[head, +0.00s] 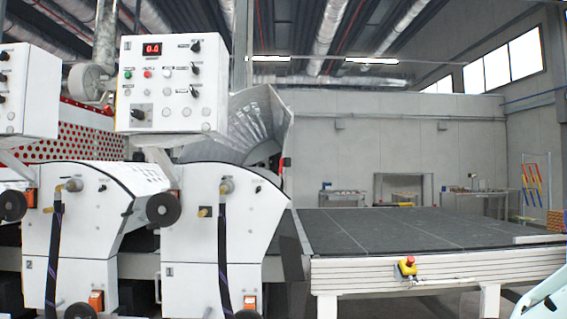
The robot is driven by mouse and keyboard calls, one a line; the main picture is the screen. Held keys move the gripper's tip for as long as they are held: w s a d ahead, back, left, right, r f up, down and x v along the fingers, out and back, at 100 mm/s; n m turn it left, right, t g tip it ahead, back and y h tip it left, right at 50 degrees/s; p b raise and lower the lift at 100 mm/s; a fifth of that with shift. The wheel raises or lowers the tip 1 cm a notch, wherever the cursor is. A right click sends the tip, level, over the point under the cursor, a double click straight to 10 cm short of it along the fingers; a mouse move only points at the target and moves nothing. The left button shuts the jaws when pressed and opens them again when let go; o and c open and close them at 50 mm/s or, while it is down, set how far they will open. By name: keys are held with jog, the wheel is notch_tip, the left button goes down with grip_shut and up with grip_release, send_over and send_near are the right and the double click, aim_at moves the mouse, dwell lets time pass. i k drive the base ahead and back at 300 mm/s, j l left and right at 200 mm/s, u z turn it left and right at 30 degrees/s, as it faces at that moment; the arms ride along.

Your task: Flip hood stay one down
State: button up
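Coating unit one (213,245) is the white machine head marked "1", left of centre. A grey ribbed hood (262,120) stands raised behind and above it, its open side showing. A small dark part with a red piece (285,163) sits at the hood's right edge; I cannot tell whether it is the hood stay. No other part is clear enough to name as the stay. The control box marked "1" (172,86) covers part of the view left of the hood.
Unit two (85,235) stands to the left, with a black hose (53,255) in front. A dark conveyor table (400,230) runs right from unit one. A red emergency stop button (408,261) is on its front rail. Workbenches stand far behind.

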aim_at(281, 163)
jog(key=i+l+u, duration=0.1)
jog(key=i+l, duration=0.25)
jog(key=i+l+u, duration=0.1)
jog(key=i+l, duration=0.35)
jog(key=i+l+u, duration=0.15)
jog(key=i+l, duration=0.3)
jog(key=i+l+u, duration=0.1)
jog(key=i+l, duration=0.4)
jog(key=i+l+u, duration=0.1)
jog(key=i+l, duration=0.3)
jog(key=i+l+u, duration=0.1)
jog(key=i+l, duration=0.3)
jog(key=l, duration=0.25)
